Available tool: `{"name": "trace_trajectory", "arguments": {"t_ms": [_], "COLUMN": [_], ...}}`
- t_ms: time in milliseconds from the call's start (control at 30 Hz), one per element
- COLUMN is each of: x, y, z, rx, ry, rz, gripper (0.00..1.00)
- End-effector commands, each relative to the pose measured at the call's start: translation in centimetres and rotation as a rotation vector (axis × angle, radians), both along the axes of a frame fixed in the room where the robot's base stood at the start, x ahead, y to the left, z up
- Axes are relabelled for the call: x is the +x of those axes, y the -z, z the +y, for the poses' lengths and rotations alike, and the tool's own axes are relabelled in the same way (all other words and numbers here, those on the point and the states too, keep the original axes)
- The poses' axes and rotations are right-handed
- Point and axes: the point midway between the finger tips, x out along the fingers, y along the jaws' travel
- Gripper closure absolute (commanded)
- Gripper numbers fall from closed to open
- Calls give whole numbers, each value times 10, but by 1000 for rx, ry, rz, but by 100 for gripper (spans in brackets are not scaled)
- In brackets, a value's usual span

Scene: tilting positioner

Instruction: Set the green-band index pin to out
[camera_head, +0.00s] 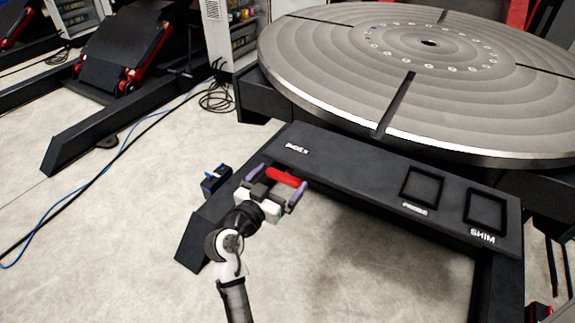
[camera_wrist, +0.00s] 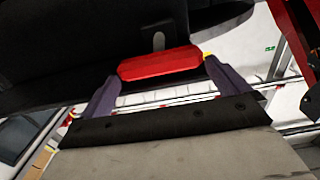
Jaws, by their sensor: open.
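My gripper (camera_head: 278,179) is over the left end of the dark bench, with its two purple fingers apart. A red bar-shaped handle (camera_head: 286,177) lies between the fingers. In the wrist view the red handle (camera_wrist: 160,65) spans most of the gap between the fingertips, with a grey slotted piece behind it. I cannot tell whether either finger touches it. No green band shows clearly on the handle, so I cannot tell whether it belongs to the green-band index pin. The word INDEX is on the bench near the handle.
The dark bench (camera_head: 350,172) has two square recesses at right, the far one labelled SHIM. A large round table (camera_head: 330,70) stands behind it. A blue-and-black block (camera_head: 215,180) is left of my gripper. Blue and black cables (camera_head: 75,200) lie on the floor.

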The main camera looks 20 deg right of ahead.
Motion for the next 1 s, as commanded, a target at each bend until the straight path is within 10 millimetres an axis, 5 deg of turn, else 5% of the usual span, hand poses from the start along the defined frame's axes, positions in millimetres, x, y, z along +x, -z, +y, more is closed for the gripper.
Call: {"name": "trace_trajectory", "arguments": {"t_ms": [300,667,1000], "x": [25,28,28], "y": [-1,0,0], "z": [-32,-35,-35], "rx": [-1,0,0], "ry": [1,-2,-2], "rz": [0,0,0], "gripper": [0,1,46]}}
